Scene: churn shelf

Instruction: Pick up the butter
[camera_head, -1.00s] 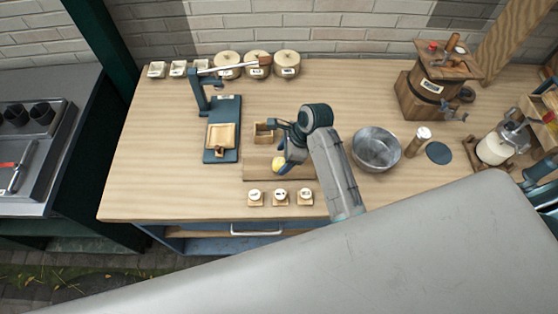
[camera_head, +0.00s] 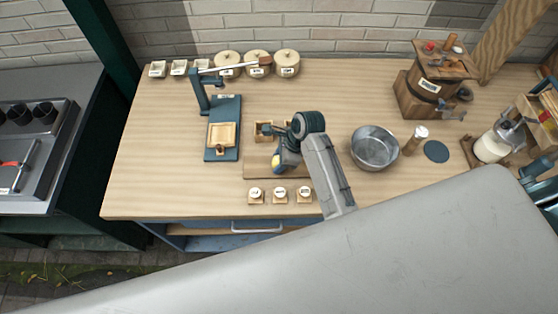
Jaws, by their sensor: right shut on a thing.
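The butter (camera_head: 276,161) is a small yellow lump over the wooden board (camera_head: 250,171) in the middle of the bench. Only a sliver of it shows beside the dark blue finger. My right gripper (camera_head: 281,158) points down at the board, and its jaws are shut on the butter. I cannot tell whether the butter is touching the board or just above it. My right arm hides part of the board. My left gripper is not in view.
A small wooden box (camera_head: 264,131) stands just behind the board. A dark press stand (camera_head: 222,150) is to the left. Three small labelled blocks (camera_head: 280,194) line the front. A metal bowl (camera_head: 375,148) is to the right, with a wooden churn (camera_head: 430,88) behind it.

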